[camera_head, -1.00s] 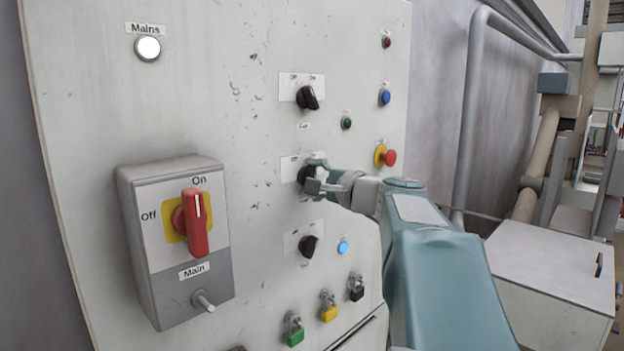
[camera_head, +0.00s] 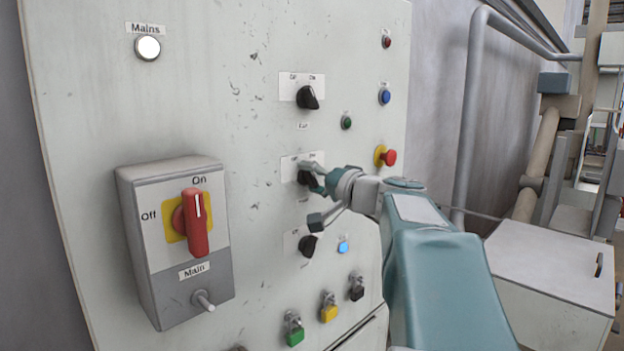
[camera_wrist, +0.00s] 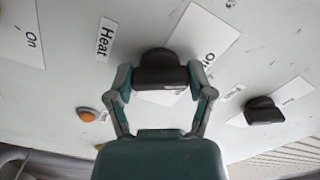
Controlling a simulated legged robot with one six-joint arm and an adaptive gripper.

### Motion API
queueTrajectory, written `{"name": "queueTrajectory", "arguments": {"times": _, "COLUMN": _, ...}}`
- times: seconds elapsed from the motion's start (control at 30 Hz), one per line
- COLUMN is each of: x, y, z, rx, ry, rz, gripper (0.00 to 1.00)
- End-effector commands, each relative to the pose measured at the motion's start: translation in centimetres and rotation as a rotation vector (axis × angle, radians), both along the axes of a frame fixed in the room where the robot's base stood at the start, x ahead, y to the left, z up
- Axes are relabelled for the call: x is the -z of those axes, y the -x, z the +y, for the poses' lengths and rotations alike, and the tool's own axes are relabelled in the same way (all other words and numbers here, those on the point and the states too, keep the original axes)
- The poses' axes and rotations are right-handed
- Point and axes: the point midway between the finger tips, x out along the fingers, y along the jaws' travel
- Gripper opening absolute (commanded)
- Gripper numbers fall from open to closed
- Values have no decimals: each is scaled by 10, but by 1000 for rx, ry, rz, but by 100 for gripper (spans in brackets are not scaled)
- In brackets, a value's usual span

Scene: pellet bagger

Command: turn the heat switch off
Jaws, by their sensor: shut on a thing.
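The heat switch is the black middle knob (camera_head: 304,178) of three on the grey panel. In the wrist view the knob (camera_wrist: 160,68) sits between my fingers, with the "Heat" label (camera_wrist: 105,38) to its left and an On/Off plate (camera_wrist: 205,40) behind it. My gripper (camera_head: 315,195) is at the knob with one finger above and one below in the head view. In the wrist view my gripper (camera_wrist: 160,82) has a finger at each side of the knob and is shut on it. The fingers partly hide the knob in the head view, so its exact pointing is unclear there.
Black knobs stand above (camera_head: 308,97) and below (camera_head: 308,245) the heat switch. A red emergency button (camera_head: 388,158) is right of it. The red main switch (camera_head: 196,222) on its grey box is at left, at On. Padlocks (camera_head: 328,309) hang lower down.

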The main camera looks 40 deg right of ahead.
Motion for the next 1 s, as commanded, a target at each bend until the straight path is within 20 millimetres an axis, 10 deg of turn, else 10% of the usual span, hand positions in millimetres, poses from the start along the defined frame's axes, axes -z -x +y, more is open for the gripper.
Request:
{"name": "queueTrajectory", "arguments": {"times": 0.53, "x": 6, "y": -1, "z": -1, "rx": -1, "ry": 23, "rz": 10, "gripper": 21}}
{"name": "queueTrajectory", "arguments": {"times": 0.57, "x": 6, "y": -1, "z": -1, "rx": -1, "ry": 23, "rz": 10, "gripper": 77}}
{"name": "queueTrajectory", "arguments": {"times": 0.6, "x": 6, "y": -1, "z": -1, "rx": -2, "ry": 23, "rz": 10, "gripper": 95}}
{"name": "queueTrajectory", "arguments": {"times": 1.0, "x": 2, "y": 0, "z": 0, "rx": 0, "ry": 24, "rz": 2, "gripper": 100}}
